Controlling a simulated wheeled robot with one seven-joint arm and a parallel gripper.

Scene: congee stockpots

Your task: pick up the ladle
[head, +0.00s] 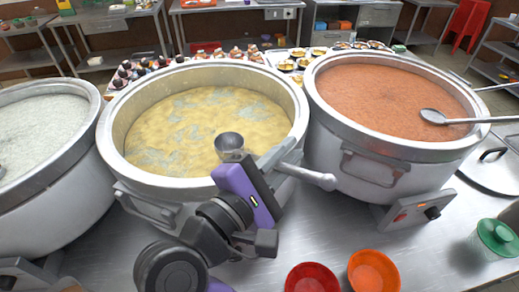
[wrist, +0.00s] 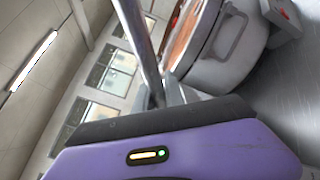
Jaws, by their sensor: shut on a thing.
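A metal ladle (head: 229,142) shows in the head view at the front of the middle pot, its dark bowl over the yellow congee. Its handle runs to the right past my gripper (head: 277,156), with the thick end beyond the pot's front rim. My gripper is shut on the ladle's handle. In the wrist view the grey handle (wrist: 140,45) rises from between the fingers of my gripper (wrist: 172,93). The fingers partly hide the handle in the head view. I cannot tell whether the bowl touches the congee.
The middle pot (head: 120,172) stands between a pot of white congee (head: 60,190) and a pot of reddish congee (head: 345,135) with another ladle (head: 433,116).

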